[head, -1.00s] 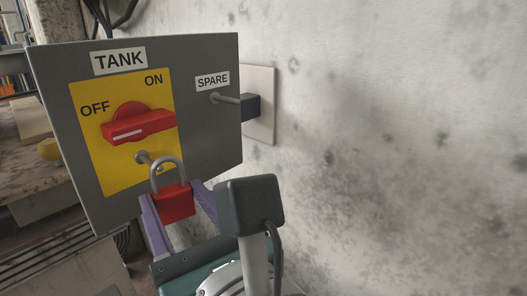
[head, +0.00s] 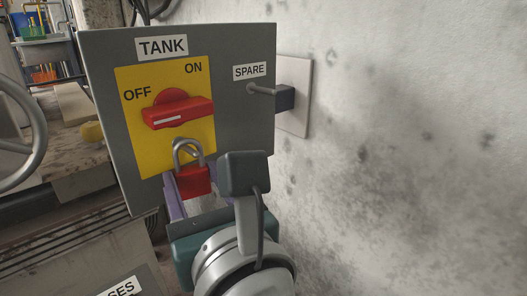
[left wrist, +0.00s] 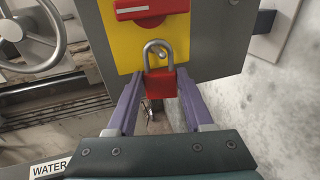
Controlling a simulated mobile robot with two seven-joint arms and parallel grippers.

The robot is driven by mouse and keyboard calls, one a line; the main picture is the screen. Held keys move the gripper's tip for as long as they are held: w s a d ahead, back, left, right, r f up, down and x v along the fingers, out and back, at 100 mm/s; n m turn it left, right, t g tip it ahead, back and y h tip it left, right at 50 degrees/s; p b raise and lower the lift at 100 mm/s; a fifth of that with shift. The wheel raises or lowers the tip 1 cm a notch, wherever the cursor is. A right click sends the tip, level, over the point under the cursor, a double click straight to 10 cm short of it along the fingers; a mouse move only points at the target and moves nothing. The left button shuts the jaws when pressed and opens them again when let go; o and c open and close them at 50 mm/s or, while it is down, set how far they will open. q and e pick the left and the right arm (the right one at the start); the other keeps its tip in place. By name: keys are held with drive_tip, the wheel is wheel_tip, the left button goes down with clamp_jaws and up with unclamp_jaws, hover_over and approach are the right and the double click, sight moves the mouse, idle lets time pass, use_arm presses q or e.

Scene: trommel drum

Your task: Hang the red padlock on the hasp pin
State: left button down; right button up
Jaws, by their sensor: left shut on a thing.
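The red padlock (head: 193,181), with a grey shackle, is upright in front of the grey panel (head: 245,120). My left gripper (left wrist: 160,80) is shut on the padlock body, with a purple finger on each side. The hasp pin (left wrist: 162,55) sticks out of the yellow plate (head: 140,98) below the red switch handle (head: 178,113). In the left wrist view its end shows inside the shackle loop. In the head view the shackle overlaps the pin. I cannot tell whether the pin passes through the loop or stays behind it. My right gripper is not in view.
A second pin (head: 262,90) sits under the SPARE label, with a dark block (head: 285,97) beside the panel. A stained wall (head: 420,130) is close on the right. A grey handwheel (head: 36,140) and a cluttered bench stand left.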

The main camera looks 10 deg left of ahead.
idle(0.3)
use_arm(q)
drive_tip(key=shift+c, duration=1)
unclamp_jaws()
drive_tip(key=f+p+v, duration=0.1)
drive_tip(key=p+v, duration=0.1)
drive_tip(key=v, duration=0.7)
drive_tip(key=s+a+r+n+g+h+p, duration=0.5)
drive_tip(key=r+n+p, duration=0.5)
drive_tip(key=p, duration=0.6)
drive_tip(key=s+a+r+n+g+h+p, duration=0.2)
drive_tip(key=s+a+r+n+g+p, duration=0.6)
drive_tip(key=p, duration=0.7)
wheel_tip(320, 180, up, 53)
drive_tip(key=s+d+n+t+h+p, duration=0.1)
drive_tip(key=n+p, duration=0.7)
drive_tip(key=p, duration=3.9)
drive_tip(key=d+t+h, duration=0.1)
drive_tip(key=h, duration=0.1)
drive_tip(key=shift+d+r+n+t+h+p, duration=0.15)
drive_tip(key=shift+d+n+t+h+p, duration=0.15)
drive_tip(key=shift+t+p, duration=0.1)
